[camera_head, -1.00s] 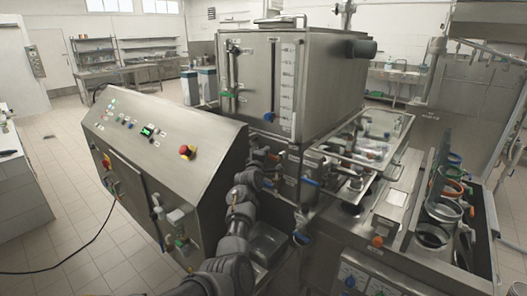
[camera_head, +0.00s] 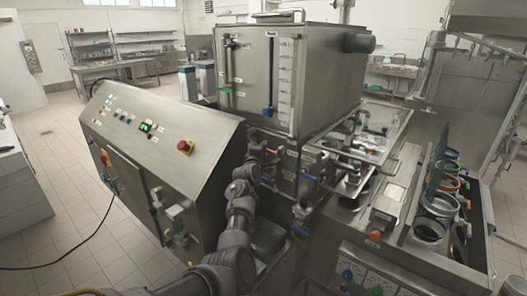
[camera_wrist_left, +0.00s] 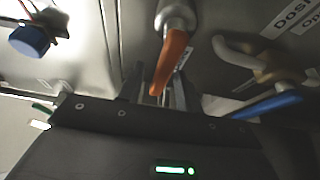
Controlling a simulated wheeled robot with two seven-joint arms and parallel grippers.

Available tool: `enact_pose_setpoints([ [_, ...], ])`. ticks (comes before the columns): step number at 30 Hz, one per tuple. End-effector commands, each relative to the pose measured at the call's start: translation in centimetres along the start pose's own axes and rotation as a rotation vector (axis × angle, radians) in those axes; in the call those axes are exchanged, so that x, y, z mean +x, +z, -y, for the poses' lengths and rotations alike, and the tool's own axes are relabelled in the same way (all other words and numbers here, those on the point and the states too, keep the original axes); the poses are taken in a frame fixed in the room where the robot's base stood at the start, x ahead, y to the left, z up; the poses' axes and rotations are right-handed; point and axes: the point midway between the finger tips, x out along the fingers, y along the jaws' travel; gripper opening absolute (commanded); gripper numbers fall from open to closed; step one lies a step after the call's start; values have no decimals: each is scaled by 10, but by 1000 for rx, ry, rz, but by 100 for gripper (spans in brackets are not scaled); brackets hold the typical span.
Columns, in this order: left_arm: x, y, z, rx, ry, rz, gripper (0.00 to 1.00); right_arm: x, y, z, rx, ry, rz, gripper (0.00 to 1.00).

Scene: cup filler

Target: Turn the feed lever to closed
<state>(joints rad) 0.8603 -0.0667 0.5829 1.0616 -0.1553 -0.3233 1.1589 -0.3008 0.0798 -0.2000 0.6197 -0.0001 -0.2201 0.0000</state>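In the left wrist view an orange lever (camera_wrist_left: 171,60) hangs from a round metal fitting and points down toward my left gripper (camera_wrist_left: 160,92). No wording marks it as the feed lever. Its tip appears between the two dark fingers, which look apart; contact is unclear. A blue lever (camera_wrist_left: 268,105) is to the right, below a partly cut-off label beginning "DOSI" (camera_wrist_left: 290,17). In the head view my left arm (camera_head: 238,212) reaches up to the pipework below the steel tank (camera_head: 250,75); its fingertips and the orange lever are too small to make out. My right gripper is not in view.
A sloped control cabinet (camera_head: 150,125) with a red button (camera_head: 185,147) stands close left of my arm. A blue knob (camera_wrist_left: 30,40) is at the upper left in the wrist view. A filling line with ring-shaped holders (camera_head: 440,204) lies to the right.

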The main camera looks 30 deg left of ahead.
Motion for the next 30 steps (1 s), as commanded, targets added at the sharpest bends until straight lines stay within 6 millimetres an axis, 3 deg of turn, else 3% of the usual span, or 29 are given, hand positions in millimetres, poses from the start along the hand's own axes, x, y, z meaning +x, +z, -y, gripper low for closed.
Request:
enact_pose_setpoints([
  [9,-1,0,0,2,2,0,35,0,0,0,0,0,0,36],
  [14,-12,0,1,1,2,0,35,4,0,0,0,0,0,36],
  [30,-93,0,2,1,2,-1,35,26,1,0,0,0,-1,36],
])
